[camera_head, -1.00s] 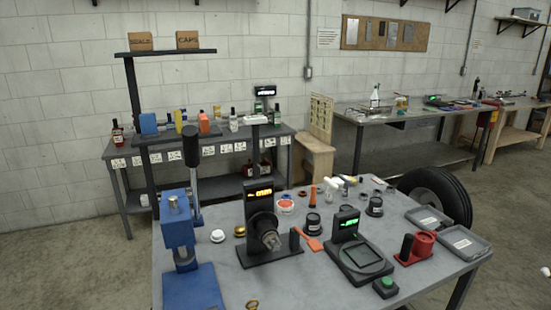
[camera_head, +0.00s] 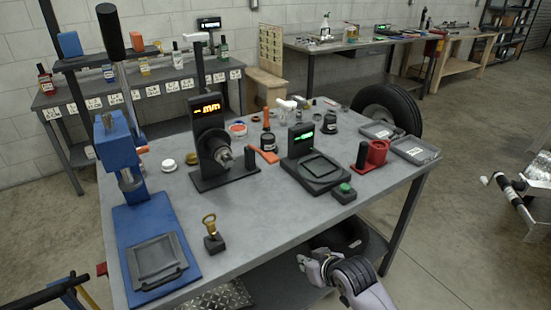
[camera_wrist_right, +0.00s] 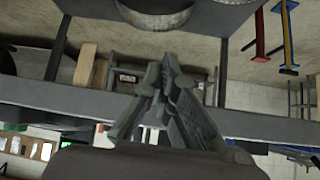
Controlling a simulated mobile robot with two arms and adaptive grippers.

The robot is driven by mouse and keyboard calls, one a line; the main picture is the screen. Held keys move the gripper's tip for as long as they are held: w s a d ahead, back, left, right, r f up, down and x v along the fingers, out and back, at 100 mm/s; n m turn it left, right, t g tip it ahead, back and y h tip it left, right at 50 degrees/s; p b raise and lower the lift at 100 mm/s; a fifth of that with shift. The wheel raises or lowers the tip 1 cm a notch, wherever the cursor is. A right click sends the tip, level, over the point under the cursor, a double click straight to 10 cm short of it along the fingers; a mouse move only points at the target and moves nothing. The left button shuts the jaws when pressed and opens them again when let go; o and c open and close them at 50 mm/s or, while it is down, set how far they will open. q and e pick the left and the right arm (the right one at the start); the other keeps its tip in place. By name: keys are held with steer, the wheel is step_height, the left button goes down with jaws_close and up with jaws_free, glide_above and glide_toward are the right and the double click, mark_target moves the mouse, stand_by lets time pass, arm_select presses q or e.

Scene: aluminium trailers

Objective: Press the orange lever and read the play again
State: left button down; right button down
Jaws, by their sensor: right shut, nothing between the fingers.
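The orange lever (camera_head: 263,155) lies at the right side of the black gauge stand (camera_head: 208,122), beside a black upright post. The stand's amber display (camera_head: 207,108) shows what looks like a dash and "mm"; I cannot read it surely. A metal chuck-like part sticks out of the stand's front. My right gripper (camera_head: 306,264) is shut and empty, low at the near right edge of the table, well apart from the lever. In the right wrist view its fingers (camera_wrist_right: 160,82) are together, with the table edge behind them. My left gripper is not in view.
A blue press (camera_head: 120,155) with a tall black-handled lever stands at the left of the grey table (camera_head: 265,215). A scale (camera_head: 312,172) with a green display, a green button (camera_head: 344,189) and a red holder (camera_head: 376,153) are on the right. A tyre (camera_head: 388,107) stands behind.

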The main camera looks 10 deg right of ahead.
mark_target(276, 159)
steer(key=shift+n+t+y, duration=0.3)
steer(key=shift+t, duration=0.5)
steer(key=w+r, duration=0.1)
steer(key=r, duration=0.4)
steer(key=w+a+r, duration=0.1)
steer(key=r, duration=0.1)
steer(key=shift+w+r+b, duration=0.25)
steer(key=shift+w+b, duration=0.05)
steer(key=w+r+t, duration=0.1)
steer(key=w+r, duration=0.2)
steer(key=r, duration=0.4)
steer(key=w+r+t+y, duration=0.1)
steer(key=w+r, duration=0.3)
steer(key=r, duration=0.3)
steer(key=w+r+t+y, duration=0.1)
steer(key=w+r+t, duration=0.1)
steer(key=w+r, duration=0.2)
step_height(276, 159, up, 3)
steer(key=shift+d+r+n+b, duration=0.15)
steer(key=shift+d+n+b, duration=0.15)
steer(key=shift+d+n, duration=0.15)
